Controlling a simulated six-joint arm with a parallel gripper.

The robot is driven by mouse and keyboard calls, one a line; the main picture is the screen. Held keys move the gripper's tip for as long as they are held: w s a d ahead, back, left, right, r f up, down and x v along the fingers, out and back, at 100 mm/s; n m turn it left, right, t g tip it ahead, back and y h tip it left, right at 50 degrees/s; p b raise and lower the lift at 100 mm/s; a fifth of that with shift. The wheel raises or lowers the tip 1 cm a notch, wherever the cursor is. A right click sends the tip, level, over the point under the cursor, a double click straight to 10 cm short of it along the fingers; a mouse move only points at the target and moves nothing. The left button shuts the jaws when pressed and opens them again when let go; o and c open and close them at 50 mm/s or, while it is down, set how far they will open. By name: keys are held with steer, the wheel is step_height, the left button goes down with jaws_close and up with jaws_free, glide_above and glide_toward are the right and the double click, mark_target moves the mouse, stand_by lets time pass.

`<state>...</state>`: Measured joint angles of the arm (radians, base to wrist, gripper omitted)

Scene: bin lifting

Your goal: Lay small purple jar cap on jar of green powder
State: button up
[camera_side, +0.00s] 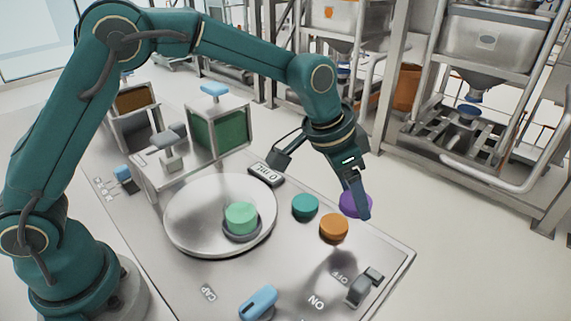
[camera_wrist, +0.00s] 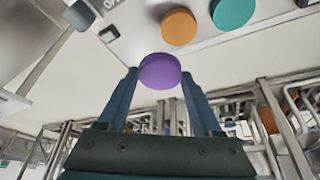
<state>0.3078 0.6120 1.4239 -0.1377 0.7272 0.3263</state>
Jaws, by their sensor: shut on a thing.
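The small purple jar cap (camera_side: 354,203) is held at the tips of my gripper (camera_side: 345,196), near the right edge of the table. The wrist view shows the purple cap (camera_wrist: 160,71) between the two blue fingers of my gripper (camera_wrist: 161,76). The jar of green powder (camera_side: 241,218) stands on the round silver plate (camera_side: 190,236), to the left of my gripper. It shows a light green top with a dark rim around its base. The jar is not seen in the wrist view.
A teal cap (camera_side: 305,207) and an orange cap (camera_side: 334,228) lie on the table (camera_side: 232,292) between the jar and my gripper. A small display (camera_side: 266,174) sits behind the plate. A blue-topped switch (camera_side: 258,303) is at the front. Framed bins (camera_side: 217,132) stand at the back left.

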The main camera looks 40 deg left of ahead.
steer(key=a+r, duration=0.3)
steer(key=a, duration=0.2)
steer(key=r+n+y, duration=0.1)
steer(key=n+y, duration=0.1)
steer(key=n, duration=0.4)
glide_above(240, 198)
steer(key=shift+s+d+r+t, duration=0.15)
steer(key=shift+s+t, duration=0.15)
steer(key=shift+s, duration=0.15)
steer(key=shift+s+a+r, duration=0.1)
steer(key=shift+a+r, duration=0.1)
steer(key=shift+r, duration=0.1)
steer(key=shift+f, duration=1.3)
steer(key=shift+f, duration=1)
stand_by(0.5)
steer(key=o, duration=1.4)
steer(key=shift+c, duration=0.2)
